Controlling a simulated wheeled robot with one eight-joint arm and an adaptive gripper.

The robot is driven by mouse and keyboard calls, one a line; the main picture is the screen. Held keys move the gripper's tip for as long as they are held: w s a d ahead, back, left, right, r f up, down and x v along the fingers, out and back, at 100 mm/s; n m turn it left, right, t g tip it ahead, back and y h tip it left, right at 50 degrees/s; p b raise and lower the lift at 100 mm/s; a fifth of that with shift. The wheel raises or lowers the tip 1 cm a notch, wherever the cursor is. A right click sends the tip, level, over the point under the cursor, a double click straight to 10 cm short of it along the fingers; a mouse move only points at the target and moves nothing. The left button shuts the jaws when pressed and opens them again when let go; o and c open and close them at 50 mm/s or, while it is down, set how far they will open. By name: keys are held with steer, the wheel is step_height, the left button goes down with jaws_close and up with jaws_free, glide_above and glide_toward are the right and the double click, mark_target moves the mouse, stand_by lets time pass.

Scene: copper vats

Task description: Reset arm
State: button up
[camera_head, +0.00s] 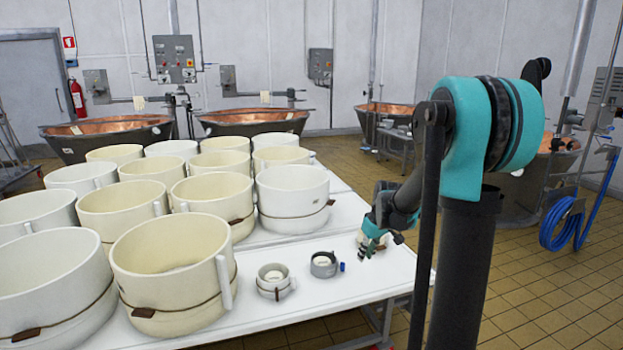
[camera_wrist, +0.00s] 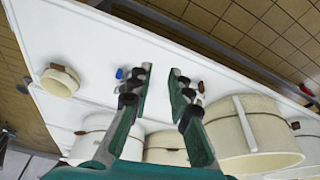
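My gripper (camera_head: 372,246) is over the right part of the white table (camera_head: 345,290), to the right of the small moulds. The wrist view shows its two dark and teal fingers (camera_wrist: 160,72) apart, with only bare white table top between them. I see nothing held. My arm comes from the right side of the head view, folded at a teal joint, and reaches down to the table area. It hides part of the room behind it.
Several large cream moulds (camera_head: 173,258) crowd the table's left and middle. A small cream mould (camera_head: 273,283), a small grey-rimmed mould (camera_head: 324,265) and a tiny blue piece (camera_head: 342,267) lie near the gripper. Copper vats (camera_head: 254,121) stand behind.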

steer(key=s+f+m, duration=0.2)
steer(key=s+m, duration=0.1)
steer(key=s, duration=1)
steer(key=s+d+f+m+t+h, duration=0.1)
steer(key=s+f+m, duration=0.2)
steer(key=s, duration=0.9)
steer(key=shift+s+d+h, duration=0.15)
steer(key=shift+s+h, duration=0.15)
steer(key=shift+s, duration=0.1)
